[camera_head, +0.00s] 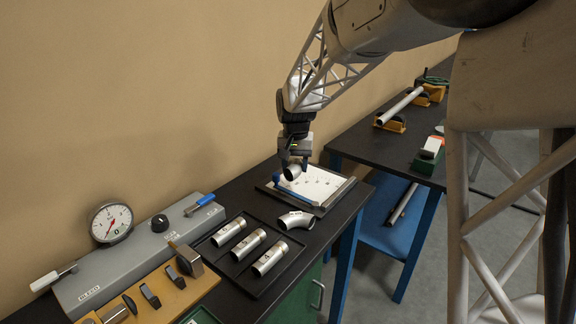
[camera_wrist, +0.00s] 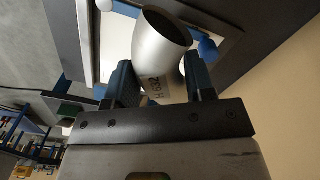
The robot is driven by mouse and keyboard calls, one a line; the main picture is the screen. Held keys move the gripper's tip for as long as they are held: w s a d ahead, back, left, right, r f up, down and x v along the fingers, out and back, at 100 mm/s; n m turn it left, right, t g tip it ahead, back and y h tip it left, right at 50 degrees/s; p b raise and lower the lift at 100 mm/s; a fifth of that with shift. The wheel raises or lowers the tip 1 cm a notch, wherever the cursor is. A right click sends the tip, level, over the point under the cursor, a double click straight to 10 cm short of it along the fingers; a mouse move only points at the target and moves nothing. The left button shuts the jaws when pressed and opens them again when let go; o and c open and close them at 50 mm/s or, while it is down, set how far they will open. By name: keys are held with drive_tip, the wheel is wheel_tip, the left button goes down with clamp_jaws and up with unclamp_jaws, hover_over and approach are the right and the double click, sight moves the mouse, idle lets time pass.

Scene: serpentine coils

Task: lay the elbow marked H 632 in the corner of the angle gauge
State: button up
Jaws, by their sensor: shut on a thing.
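My gripper (camera_head: 294,158) is shut on a silver pipe elbow (camera_head: 292,172), held over the back left part of the angle gauge. In the wrist view the elbow (camera_wrist: 160,42) sits between the two dark fingers of my gripper (camera_wrist: 160,80), and its side reads H 632. Its open end faces away from the gripper. The angle gauge (camera_head: 326,184) is a white marked plate in a dark frame, with a blue piece at its left and a grey bar along its right edge. The gripper and elbow hide part of it, including any corner there. Contact between elbow and plate cannot be told.
A second elbow (camera_head: 296,220) lies in front of the gauge. A dark tray (camera_head: 233,265) holds three straight tubes to the left. A grey bench unit (camera_head: 140,255) with a dial (camera_head: 111,222) stands further left. Another table (camera_head: 395,150) is at the back right, across a gap.

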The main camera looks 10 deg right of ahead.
drive_tip(key=d+m, duration=0.7)
drive_tip(key=m, duration=0.8)
drive_tip(key=shift+w+d, duration=0.2)
drive_tip(key=shift+d, duration=0.15)
drive_tip(key=shift+r, duration=0.1)
hover_over(318, 195)
drive_tip(key=shift+f, duration=2.4)
drive_tip(key=shift+f, duration=2.1)
drive_tip(key=o, duration=1.1)
